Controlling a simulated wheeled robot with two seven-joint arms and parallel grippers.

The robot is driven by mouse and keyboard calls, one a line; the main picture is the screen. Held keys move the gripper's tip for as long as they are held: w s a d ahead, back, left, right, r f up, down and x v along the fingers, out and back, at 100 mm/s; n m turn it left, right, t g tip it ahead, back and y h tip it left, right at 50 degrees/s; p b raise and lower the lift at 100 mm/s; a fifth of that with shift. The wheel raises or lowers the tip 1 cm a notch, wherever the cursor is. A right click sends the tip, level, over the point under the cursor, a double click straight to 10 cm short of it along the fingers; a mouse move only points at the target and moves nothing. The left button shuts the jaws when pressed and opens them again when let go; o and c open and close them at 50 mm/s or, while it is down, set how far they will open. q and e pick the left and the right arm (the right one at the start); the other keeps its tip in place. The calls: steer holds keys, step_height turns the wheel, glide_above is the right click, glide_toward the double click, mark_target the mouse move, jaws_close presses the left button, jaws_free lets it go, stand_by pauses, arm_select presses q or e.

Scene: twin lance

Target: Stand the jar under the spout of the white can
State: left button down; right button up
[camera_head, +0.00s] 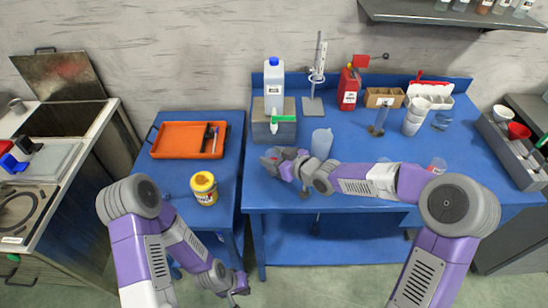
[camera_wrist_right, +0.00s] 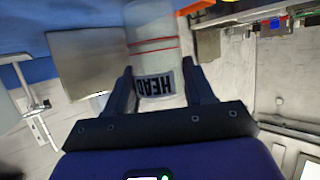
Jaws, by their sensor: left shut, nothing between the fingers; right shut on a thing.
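The white can (camera_head: 273,82) stands on a grey box (camera_head: 262,130) at the back left of the blue bench. Its green-handled spout (camera_head: 283,119) is at the box's front. My right gripper (camera_head: 279,163) is in front of the box, below the spout in the picture. It is shut on the jar, which is mostly hidden in the head view. In the right wrist view the clear jar (camera_wrist_right: 155,45), with red lines and a "HEAD" label, is between the fingers of my right gripper (camera_wrist_right: 157,78). My left gripper (camera_head: 238,287) is shut and empty, low near the floor.
A clear pitcher (camera_head: 321,143) stands just right of my right gripper.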

steer(key=shift+w+f, duration=0.3)
steer(key=shift+f, duration=0.1)
steer(key=shift+w, duration=0.25)
steer(key=w+p, duration=0.2)
steer(key=shift+w+p, duration=0.35)
steer(key=shift+w, duration=0.05)
steer(key=w+p, duration=0.3)
steer(key=shift+w+f+p, duration=0.2)
steer(key=shift+w+p, duration=0.25)
steer(key=o, duration=1.1)
